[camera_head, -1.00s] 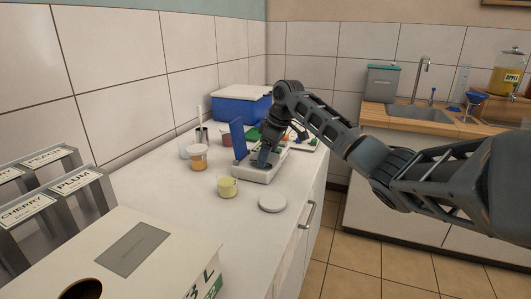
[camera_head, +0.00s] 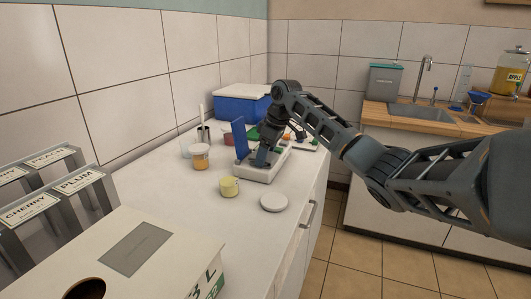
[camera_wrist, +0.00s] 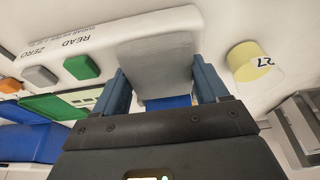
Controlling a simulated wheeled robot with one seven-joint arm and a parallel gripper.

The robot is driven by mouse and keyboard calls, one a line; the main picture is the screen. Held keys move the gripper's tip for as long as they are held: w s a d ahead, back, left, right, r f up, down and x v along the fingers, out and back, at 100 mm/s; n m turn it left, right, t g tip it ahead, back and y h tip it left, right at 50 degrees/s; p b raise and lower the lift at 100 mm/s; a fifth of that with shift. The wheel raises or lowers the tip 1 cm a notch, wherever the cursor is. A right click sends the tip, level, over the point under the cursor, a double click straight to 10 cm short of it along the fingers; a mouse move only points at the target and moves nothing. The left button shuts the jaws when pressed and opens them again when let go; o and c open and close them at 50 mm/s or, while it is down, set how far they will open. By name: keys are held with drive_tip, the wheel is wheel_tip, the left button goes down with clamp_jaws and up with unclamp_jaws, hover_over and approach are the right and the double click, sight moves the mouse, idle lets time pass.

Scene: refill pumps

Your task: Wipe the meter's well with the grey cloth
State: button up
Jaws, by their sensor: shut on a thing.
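The meter (camera_head: 265,177) is a low white device on the counter with an upright blue lid (camera_head: 239,138). In the wrist view its white body (camera_wrist: 110,35) carries the words READ and ZERO and a green button (camera_wrist: 81,67). My gripper (camera_wrist: 158,76) is shut on the grey cloth (camera_wrist: 160,52), a folded pad between its blue fingers. In the head view my gripper (camera_head: 262,158) is down at the meter, in front of the lid. The cloth and my gripper hide the well, and I cannot tell whether the cloth touches it.
A pale yellow cup (camera_head: 229,188) and a round white lid (camera_head: 274,202) sit in front of the meter. An orange-filled jar (camera_head: 200,157) stands left of it. A blue cooler (camera_head: 240,107) is behind. The counter's front middle is clear.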

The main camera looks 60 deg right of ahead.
drive_tip(key=shift+s+p, duration=0.35)
drive_tip(key=shift+s, duration=0.2)
drive_tip(key=shift+w, duration=0.2)
drive_tip(key=shift+w, duration=0.35)
wheel_tip(320, 180, up, 8)
drive_tip(key=p, duration=0.7)
drive_tip(key=shift+w, duration=0.1)
idle(0.3)
